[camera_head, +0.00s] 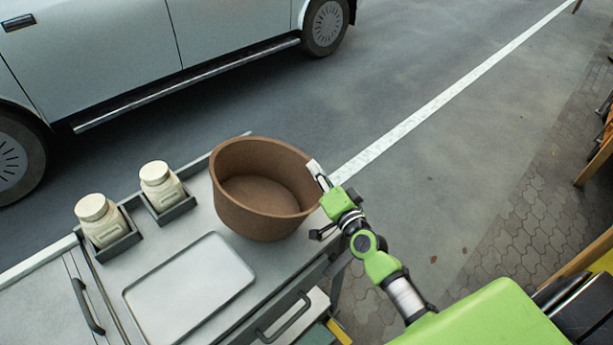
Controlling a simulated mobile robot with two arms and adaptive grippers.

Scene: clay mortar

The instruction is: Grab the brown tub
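The brown tub (250,212) stands upright and looks empty on the far right end of the grey cart top. My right gripper (318,205) is at the tub's right side. One pale finger reaches up by the rim and a dark finger shows lower, outside the wall. The fingers look spread apart, and I cannot tell whether one touches the rim. My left gripper is not in view.
A grey tray (190,290) lies on the cart top (160,243) in front of the tub. Two cream jars (160,185) (100,220) sit in small grey holders to the left. A pale car (130,50) stands behind. Open pavement lies to the right.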

